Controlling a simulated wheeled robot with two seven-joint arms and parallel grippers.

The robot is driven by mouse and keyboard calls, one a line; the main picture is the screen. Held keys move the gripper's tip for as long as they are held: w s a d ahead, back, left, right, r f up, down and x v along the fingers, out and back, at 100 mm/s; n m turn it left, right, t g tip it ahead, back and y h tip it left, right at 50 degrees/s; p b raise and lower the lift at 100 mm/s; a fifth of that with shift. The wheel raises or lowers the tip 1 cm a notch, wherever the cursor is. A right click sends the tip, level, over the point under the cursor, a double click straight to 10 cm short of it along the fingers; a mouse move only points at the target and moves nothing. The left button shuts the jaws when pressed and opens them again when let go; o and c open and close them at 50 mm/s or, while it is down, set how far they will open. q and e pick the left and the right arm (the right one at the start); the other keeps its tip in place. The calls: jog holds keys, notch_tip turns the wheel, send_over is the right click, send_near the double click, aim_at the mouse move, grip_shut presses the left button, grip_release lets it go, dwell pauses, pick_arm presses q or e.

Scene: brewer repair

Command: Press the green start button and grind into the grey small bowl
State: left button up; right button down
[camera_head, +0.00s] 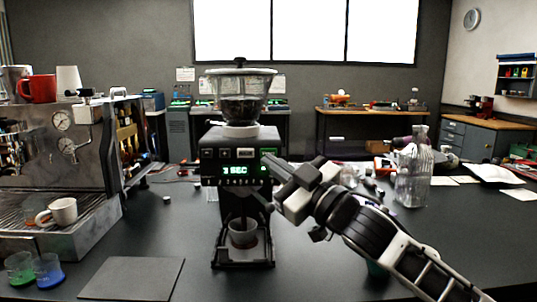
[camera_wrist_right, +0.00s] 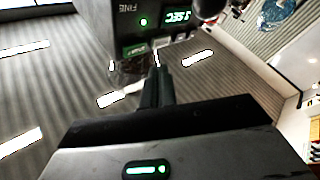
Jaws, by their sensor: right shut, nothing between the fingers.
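The black grinder (camera_head: 240,150) stands in the middle of the dark table with a clear hopper on top. Its green-lit display (camera_head: 236,170) reads what looks like "3 SEC", and it also shows in the right wrist view (camera_wrist_right: 178,17). The green start button (camera_head: 268,160) is at the display's right, close to my right fingertips. The grey small bowl (camera_head: 243,234) sits in the grinder's lower stand, below the spout. My right gripper (camera_head: 272,172) is shut and empty, its tips at the grinder's front; contact with the button cannot be told. My left gripper is out of view.
A silver espresso machine (camera_head: 60,165) with cups stands at left. Green and blue glasses (camera_head: 48,270) and a dark flat mat (camera_head: 132,278) lie at front left. A clear bottle (camera_head: 413,175) stands at right beyond my right arm. Clutter and papers lie behind it.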

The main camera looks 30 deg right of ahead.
jog(key=shift+s+a, duration=0.4)
jog(key=shift+s, duration=0.25)
jog(key=shift+s+a, duration=0.35)
jog(key=shift+s, duration=0.25)
